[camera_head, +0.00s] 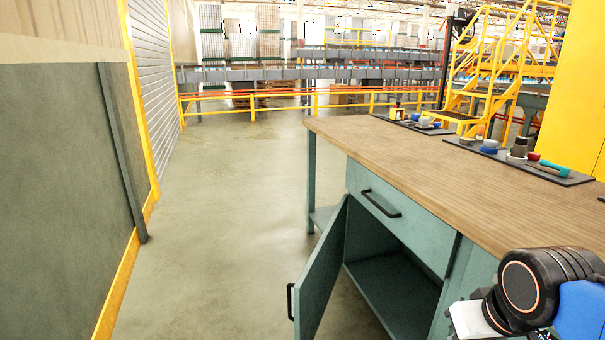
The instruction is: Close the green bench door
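The green bench door (322,272) stands open, swung outward from the left side of the cabinet opening. Its black handle (290,301) is on the free edge, toward the lower middle of the picture. The cabinet interior (395,285) shows an empty-looking shelf or floor. The bench (450,170) has a wooden top and green body. My arm, black, white and blue, is at the lower right corner, right of the opening and apart from the door. Only a white part of its end shows; the fingers are outside the picture.
A closed drawer with a black handle (381,204) sits above the opening. Dark mats with small tools and items (519,158) lie on the benchtop. Open concrete floor (225,230) lies left of the door, bounded by a green-grey wall (60,190). Yellow stairs (500,70) stand behind.

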